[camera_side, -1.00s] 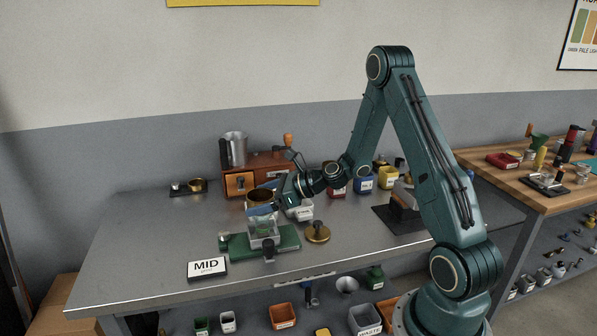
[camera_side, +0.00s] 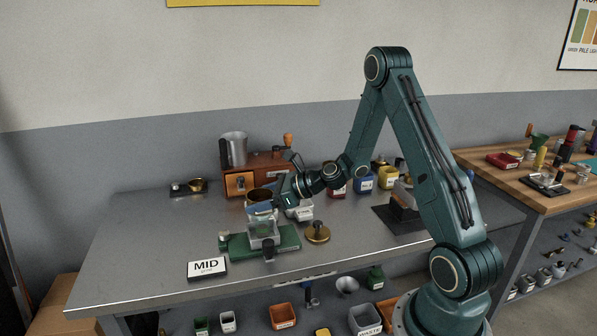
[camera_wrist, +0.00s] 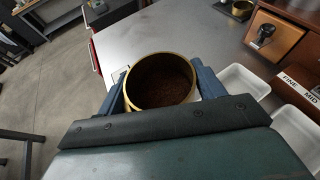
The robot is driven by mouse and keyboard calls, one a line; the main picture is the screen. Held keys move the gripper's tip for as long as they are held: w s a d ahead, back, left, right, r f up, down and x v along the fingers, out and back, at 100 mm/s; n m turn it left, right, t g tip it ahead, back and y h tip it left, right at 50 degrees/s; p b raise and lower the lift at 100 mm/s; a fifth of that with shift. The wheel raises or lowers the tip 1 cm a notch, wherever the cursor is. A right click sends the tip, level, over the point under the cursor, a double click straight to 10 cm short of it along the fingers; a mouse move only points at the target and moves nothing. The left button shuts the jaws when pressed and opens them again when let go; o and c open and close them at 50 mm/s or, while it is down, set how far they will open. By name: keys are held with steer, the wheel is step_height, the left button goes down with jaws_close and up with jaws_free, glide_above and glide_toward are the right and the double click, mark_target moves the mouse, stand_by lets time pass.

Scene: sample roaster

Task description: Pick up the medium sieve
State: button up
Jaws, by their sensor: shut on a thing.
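A brass-rimmed round sieve (camera_wrist: 160,60) with dark brown grounds inside is held between the blue fingers of my gripper (camera_wrist: 162,85) in the wrist view. My gripper is shut on it from both sides. In the side view the sieve (camera_side: 257,194) is raised above the bench and looks slightly tilted, with my gripper (camera_side: 262,206) around it. No size mark on the sieve can be read. Its underside is hidden.
A brass lid-like disc (camera_side: 317,232) lies right of the stand. White bins (camera_wrist: 244,82) and a wooden grinder box (camera_wrist: 280,45) are close on the right in the wrist view.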

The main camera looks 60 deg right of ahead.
steer(key=shift+r, duration=0.2)
step_height(320, 180, up, 20)
steer(key=shift+f, duration=0.15)
stand_by(0.7)
stand_by(0.5)
steer(key=s+a+f+m+h, duration=0.1)
steer(key=a+f, duration=1.1)
steer(key=f, duration=0.1)
steer(key=shift+a+f, duration=0.15)
steer(key=shift+a, duration=0.05)
steer(key=shift+w, duration=0.1)
